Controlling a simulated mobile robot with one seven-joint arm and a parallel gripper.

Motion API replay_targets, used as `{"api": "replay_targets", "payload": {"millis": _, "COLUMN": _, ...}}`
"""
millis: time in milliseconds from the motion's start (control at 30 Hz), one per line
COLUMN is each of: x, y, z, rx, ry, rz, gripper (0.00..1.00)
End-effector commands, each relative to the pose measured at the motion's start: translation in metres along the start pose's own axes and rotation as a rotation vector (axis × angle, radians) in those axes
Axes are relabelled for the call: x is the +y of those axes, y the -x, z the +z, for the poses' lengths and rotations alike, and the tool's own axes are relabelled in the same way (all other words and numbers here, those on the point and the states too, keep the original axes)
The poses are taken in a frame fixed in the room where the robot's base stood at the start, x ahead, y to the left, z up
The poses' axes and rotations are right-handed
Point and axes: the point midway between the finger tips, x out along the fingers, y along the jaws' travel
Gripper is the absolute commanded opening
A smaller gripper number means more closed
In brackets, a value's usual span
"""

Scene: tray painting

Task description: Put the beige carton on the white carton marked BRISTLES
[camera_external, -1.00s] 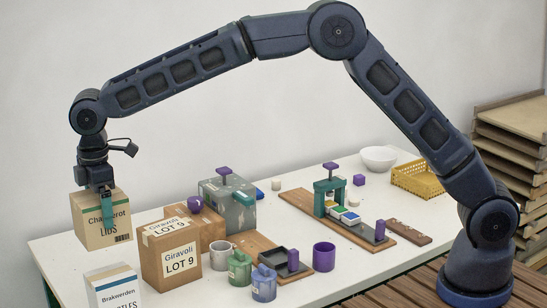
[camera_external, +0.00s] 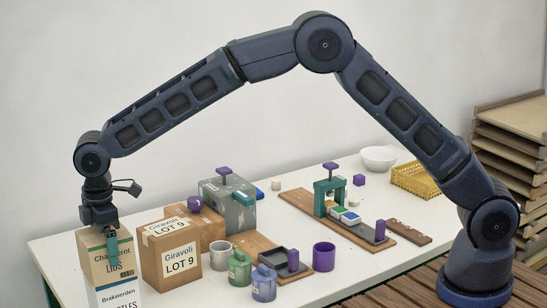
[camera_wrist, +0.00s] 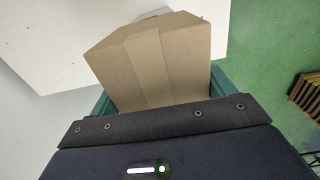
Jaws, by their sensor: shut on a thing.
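The white carton (camera_external: 118,291), marked Brakwerden and partly cut off by the lower picture edge, stands directly below. The beige carton's lower edge meets the white carton's top in the outside view; I cannot tell if they touch fully.
A brown LOT 9 carton (camera_external: 172,262) stands close to the right, with another brown carton (camera_external: 212,228) behind it. A grey mug (camera_external: 221,257), a green mug (camera_external: 240,268) and a blue mug (camera_external: 264,284) stand further right. The white table (camera_external: 60,246) is bare at left.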

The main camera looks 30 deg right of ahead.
Motion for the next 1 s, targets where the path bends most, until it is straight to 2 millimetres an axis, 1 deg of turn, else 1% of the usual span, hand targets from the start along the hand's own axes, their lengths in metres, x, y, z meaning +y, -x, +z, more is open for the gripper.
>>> {"api": "replay_targets", "payload": {"millis": 167, "x": 0.0, "y": -0.002, "z": 0.0, "rx": 0.0, "ry": 0.0, "rz": 0.0, "gripper": 0.46}}
{"api": "replay_targets", "payload": {"millis": 200, "x": 0.0, "y": -0.003, "z": 0.0, "rx": 0.0, "ry": 0.0, "rz": 0.0, "gripper": 0.86}}
{"api": "replay_targets", "payload": {"millis": 267, "x": 0.0, "y": -0.003, "z": 0.0, "rx": 0.0, "ry": 0.0, "rz": 0.0, "gripper": 0.97}}
{"api": "replay_targets", "payload": {"millis": 300, "x": 0.0, "y": -0.003, "z": 0.0, "rx": 0.0, "ry": 0.0, "rz": 0.0, "gripper": 1.0}}
{"api": "replay_targets", "payload": {"millis": 533, "x": 0.0, "y": -0.001, "z": 0.0, "rx": 0.0, "ry": 0.0, "rz": 0.0, "gripper": 1.0}}
{"api": "replay_targets", "payload": {"millis": 667, "x": 0.0, "y": 0.008, "z": -0.001, "rx": 0.002, "ry": 0.0, "rz": 0.001, "gripper": 1.0}}
{"api": "replay_targets", "payload": {"millis": 767, "x": 0.001, "y": 0.022, "z": -0.001, "rx": 0.003, "ry": 0.0, "rz": 0.001, "gripper": 1.0}}
{"api": "replay_targets", "payload": {"millis": 1000, "x": 0.001, "y": 0.069, "z": 0.0, "rx": 0.003, "ry": -0.001, "rz": 0.001, "gripper": 1.0}}
